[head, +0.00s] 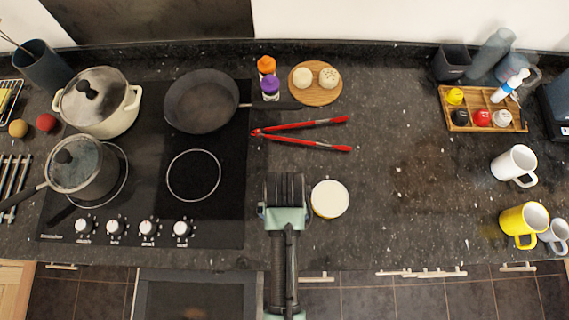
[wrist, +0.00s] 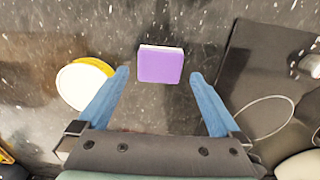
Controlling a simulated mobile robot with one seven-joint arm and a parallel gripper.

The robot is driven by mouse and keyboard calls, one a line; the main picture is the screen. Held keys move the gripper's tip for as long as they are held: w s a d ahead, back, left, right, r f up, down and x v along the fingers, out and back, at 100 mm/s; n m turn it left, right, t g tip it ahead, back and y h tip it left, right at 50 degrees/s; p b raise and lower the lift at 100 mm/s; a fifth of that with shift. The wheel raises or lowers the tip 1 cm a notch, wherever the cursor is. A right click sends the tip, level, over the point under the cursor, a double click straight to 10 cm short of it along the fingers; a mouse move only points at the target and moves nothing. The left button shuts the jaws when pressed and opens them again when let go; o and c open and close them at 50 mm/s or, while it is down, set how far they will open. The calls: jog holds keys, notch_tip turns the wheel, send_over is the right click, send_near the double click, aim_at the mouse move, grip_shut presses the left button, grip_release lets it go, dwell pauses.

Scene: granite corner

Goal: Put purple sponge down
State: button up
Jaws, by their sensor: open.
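The purple sponge (wrist: 160,65) lies on the dark granite counter in the wrist view, between and just beyond the tips of my gripper (wrist: 162,78). It has a pale edge along its top side. The two blue fingers are spread wide, with clear gaps on both sides of the sponge, and touch nothing that I can see. In the head view my gripper (head: 285,178) is over the counter just right of the hob, and the sponge is hidden there.
A round white-topped, yellow-sided container (head: 330,199) stands close to my gripper, and shows in the wrist view (wrist: 82,84). The hob (head: 225,215) is on the left. Red tongs (head: 300,133) lie behind. Mugs (head: 513,163) stand at the right. The counter's middle right is clear.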

jog(key=w+r+t, duration=0.5)
jog(key=w+r, duration=0.2)
jog(key=r, duration=0.7)
jog(key=w+r+t, duration=0.5)
jog(key=w+r, duration=0.3)
jog(key=r, duration=0.6)
jog(key=w+r+t, duration=0.5)
jog(key=w+r, duration=0.2)
jog(key=r, duration=0.7)
jog(key=s+r+t, duration=0.4)
jog(key=r, duration=0.6)
jog(key=s+r+t, duration=0.4)
jog(key=r, duration=0.7)
jog(key=s+r+t, duration=0.4)
jog(key=r, duration=0.6)
jog(key=shift+r, duration=0.3)
jog(key=shift+s+d+f, duration=0.1)
